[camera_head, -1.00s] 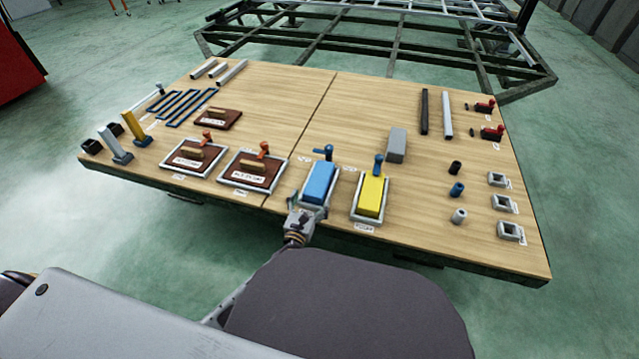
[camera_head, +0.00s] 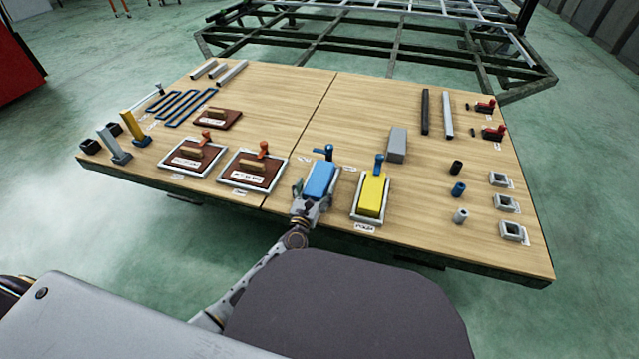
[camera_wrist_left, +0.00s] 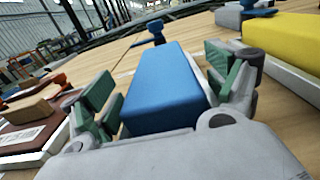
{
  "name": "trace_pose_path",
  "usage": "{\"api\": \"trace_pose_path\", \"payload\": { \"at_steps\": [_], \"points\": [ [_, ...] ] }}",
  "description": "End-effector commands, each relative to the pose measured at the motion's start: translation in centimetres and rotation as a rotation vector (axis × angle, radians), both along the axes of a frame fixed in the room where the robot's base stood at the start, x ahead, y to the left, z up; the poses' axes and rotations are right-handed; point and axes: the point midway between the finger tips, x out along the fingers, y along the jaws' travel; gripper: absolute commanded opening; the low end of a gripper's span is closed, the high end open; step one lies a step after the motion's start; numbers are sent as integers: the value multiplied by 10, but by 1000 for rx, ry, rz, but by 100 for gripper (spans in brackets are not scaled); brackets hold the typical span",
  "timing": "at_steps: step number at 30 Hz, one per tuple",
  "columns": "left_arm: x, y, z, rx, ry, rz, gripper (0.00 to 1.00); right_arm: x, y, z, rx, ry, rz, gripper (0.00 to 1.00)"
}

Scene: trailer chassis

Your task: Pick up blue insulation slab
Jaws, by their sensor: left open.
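The blue insulation slab (camera_head: 320,179) lies in a pale tray on the wooden table, left of the yellow slab (camera_head: 370,194). My left gripper (camera_head: 312,195) is at the slab's near end. In the left wrist view, the open gripper (camera_wrist_left: 165,105) has its green-padded fingers on either side of the blue slab (camera_wrist_left: 163,85), with a gap at the left side; contact at the right side I cannot tell. The slab's near lower part is hidden by the gripper body. My right gripper is not in view.
A blue-handled clamp (camera_head: 326,152) stands at the slab's far end. The yellow slab's tray stands close on the right. Brown boards with handles (camera_head: 250,168) lie to the left. A grey block (camera_head: 397,145) stands behind, and the table's middle back is clear.

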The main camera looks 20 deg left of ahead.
Motion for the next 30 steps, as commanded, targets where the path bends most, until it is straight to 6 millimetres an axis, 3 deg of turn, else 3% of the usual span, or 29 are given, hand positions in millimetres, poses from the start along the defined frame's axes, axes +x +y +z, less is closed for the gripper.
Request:
{"api": "trace_pose_path", "payload": {
  "at_steps": [9,21,30],
  "points": [
    [0,0,0,-1,0,0,86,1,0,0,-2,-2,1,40],
    [0,0,0,-1,-1,0,37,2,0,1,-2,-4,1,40],
    [0,0,1,-1,-1,0,37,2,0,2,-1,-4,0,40]
  ]
}}
